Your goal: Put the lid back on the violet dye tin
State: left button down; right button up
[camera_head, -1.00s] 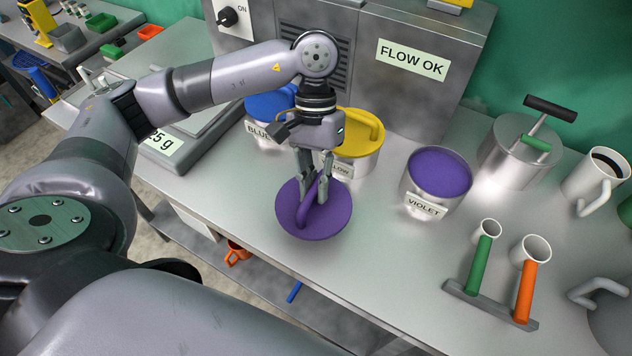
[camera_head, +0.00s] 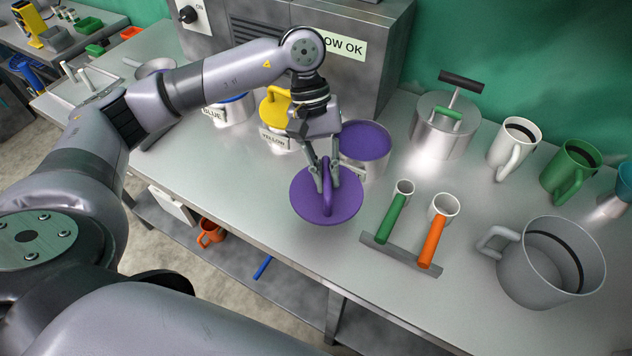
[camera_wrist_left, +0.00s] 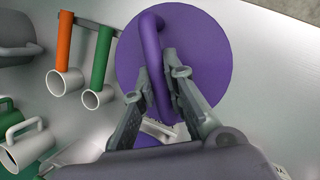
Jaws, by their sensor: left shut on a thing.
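The violet lid (camera_head: 343,207) is a flat purple disc with an arched handle. My left gripper (camera_head: 331,178) is shut on that handle, and the lid hangs in front of the violet tin. The lid also shows in the left wrist view (camera_wrist_left: 205,45), with the left gripper's fingers (camera_wrist_left: 172,92) on either side of the handle. The violet tin (camera_head: 366,150) is a metal can with purple at its top, behind and to the right of the lid. I cannot tell the lid's exact height above the bench. My right gripper is not in view.
A yellow-lidded tin (camera_head: 274,112) and a blue tin (camera_head: 235,110) stand left of the violet one. A metal pot (camera_head: 436,135) stands to its right. A rack (camera_head: 387,248) with green- and orange-handled scoops lies on the bench (camera_head: 300,265), near a grey mug (camera_head: 553,270).

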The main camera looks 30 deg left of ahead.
pick_arm(q)
jog(key=w+r+n+t+p, duration=0.2)
jog(key=w+r+n+t, duration=0.1)
jog(key=w+n, duration=0.4)
jog(key=w+r+n+t+p, duration=0.3)
jog(key=w+r+n, duration=0.2)
jog(key=w+n, duration=0.2)
jog(key=w, duration=0.2)
jog(key=shift+w+r+n+p, duration=0.2)
jog(key=shift+w+n+p, duration=0.1)
jog(key=shift+n+p, duration=0.1)
notch_tip(320, 180, down, 9)
jog(key=b, duration=0.8)
jog(key=shift+r+b, duration=0.15)
jog(key=shift+b, duration=0.15)
jog(key=shift+f+b, duration=0.25)
jog(key=shift+b, duration=0.15)
dwell(0.7)
jog(key=c, duration=1.6)
grip_release()
jog(key=shift+o, duration=0.2)
